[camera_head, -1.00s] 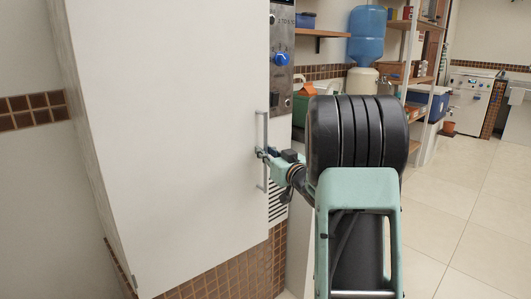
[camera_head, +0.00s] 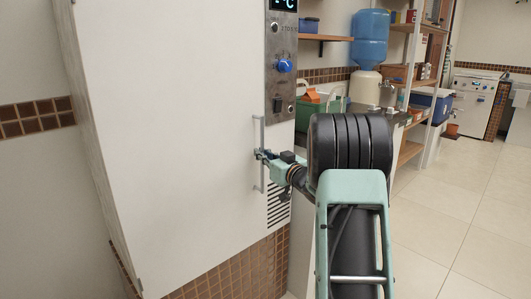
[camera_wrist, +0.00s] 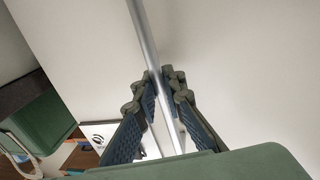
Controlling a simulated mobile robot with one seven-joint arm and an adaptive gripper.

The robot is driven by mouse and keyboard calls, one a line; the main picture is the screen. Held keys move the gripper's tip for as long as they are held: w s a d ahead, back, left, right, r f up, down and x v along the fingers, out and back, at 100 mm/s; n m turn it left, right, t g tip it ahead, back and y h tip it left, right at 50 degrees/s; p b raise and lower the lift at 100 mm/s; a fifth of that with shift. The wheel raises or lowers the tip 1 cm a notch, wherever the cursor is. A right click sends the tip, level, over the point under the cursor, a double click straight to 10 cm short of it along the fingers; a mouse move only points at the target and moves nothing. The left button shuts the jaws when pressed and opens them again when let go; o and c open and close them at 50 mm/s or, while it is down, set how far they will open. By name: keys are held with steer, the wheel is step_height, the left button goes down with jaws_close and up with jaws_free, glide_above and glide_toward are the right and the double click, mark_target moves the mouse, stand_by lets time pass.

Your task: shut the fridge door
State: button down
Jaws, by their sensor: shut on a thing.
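The fridge door (camera_head: 170,130) is the large white panel on the left in the head view. A thin vertical metal bar handle (camera_head: 262,132) stands along its right edge. It crosses the wrist view from the top as a grey bar (camera_wrist: 146,35). My gripper (camera_head: 261,155) is shut on the handle around its middle; in the wrist view its two fingers (camera_wrist: 162,82) close on either side of the bar. The door lies close to the fridge front (camera_head: 283,115); I cannot tell whether a gap remains.
The fridge front strip carries a display, a blue knob (camera_head: 284,66) and vent slots. Right of it are a counter with a green container (camera_head: 308,105), shelves and a blue water bottle (camera_head: 369,38). Tiled floor (camera_head: 440,220) is free at the right.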

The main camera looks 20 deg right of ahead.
steer(key=shift+w+a+r, duration=0.1)
steer(key=shift+w+r, duration=0.05)
steer(key=shift+w, duration=0.15)
steer(key=c, duration=2)
jaws_free()
steer(key=shift+s, duration=0.1)
steer(key=s, duration=0.4)
steer(key=s+d, duration=0.1)
steer(key=s, duration=0.2)
steer(key=s+d, duration=0.1)
steer(key=s, duration=0.3)
steer(key=shift+s, duration=0.35)
